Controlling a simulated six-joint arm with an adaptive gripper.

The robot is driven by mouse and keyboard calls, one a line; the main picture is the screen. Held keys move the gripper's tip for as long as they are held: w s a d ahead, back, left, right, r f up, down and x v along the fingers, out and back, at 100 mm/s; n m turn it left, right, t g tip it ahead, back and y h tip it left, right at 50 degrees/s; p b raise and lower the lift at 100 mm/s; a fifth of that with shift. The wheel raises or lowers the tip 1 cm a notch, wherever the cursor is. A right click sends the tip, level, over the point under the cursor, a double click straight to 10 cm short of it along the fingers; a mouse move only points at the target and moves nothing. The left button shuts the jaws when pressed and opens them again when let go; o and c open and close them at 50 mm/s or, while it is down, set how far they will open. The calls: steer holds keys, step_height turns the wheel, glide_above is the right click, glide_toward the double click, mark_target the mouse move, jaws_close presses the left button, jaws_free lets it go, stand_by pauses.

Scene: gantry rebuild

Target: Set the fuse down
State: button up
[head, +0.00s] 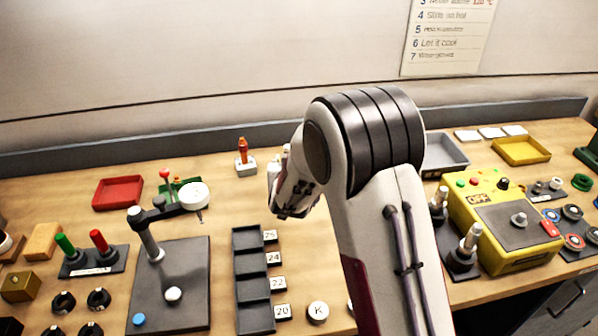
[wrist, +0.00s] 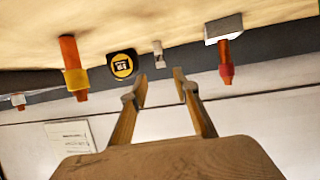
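In the wrist view, which is upside down, my gripper (wrist: 160,82) has its two fingers apart, with nothing visibly held between them. A small pale grey piece (wrist: 158,55) stands on the bench beyond the fingertips, in line with the gap and apart from both fingers. It may be the fuse, but it is too small to be sure. In the head view my arm hides that spot, and my gripper (head: 288,200) shows only in part, left of the arm above the bench, with its fingertips not clear.
A red-orange piece in a white base (head: 245,165) stands left of my gripper; it also shows in the wrist view (wrist: 226,60). An orange post with a yellow ring (wrist: 72,65) and a round black item (wrist: 122,65) stand nearby. A dark slotted rack (head: 252,280) lies in front.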

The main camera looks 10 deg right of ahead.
steer(key=shift+s+r, duration=0.2)
steer(key=shift+r, duration=0.25)
steer(key=s+r+n+g+y, duration=0.1)
steer(key=s+r+g, duration=0.1)
steer(key=s+r, duration=0.55)
steer(key=s+r+g+y, duration=0.15)
steer(key=s+r, duration=0.25)
steer(key=s, duration=0.6)
steer(key=s+d+g, duration=0.2)
steer(key=s, duration=1.2)
steer(key=s+d+g, duration=0.2)
steer(key=s+d, duration=0.1)
steer(key=s, duration=1.2)
steer(key=shift+s+d+n+h, duration=0.2)
steer(key=shift+d+n+h, duration=0.1)
steer(key=shift+h, duration=0.15)
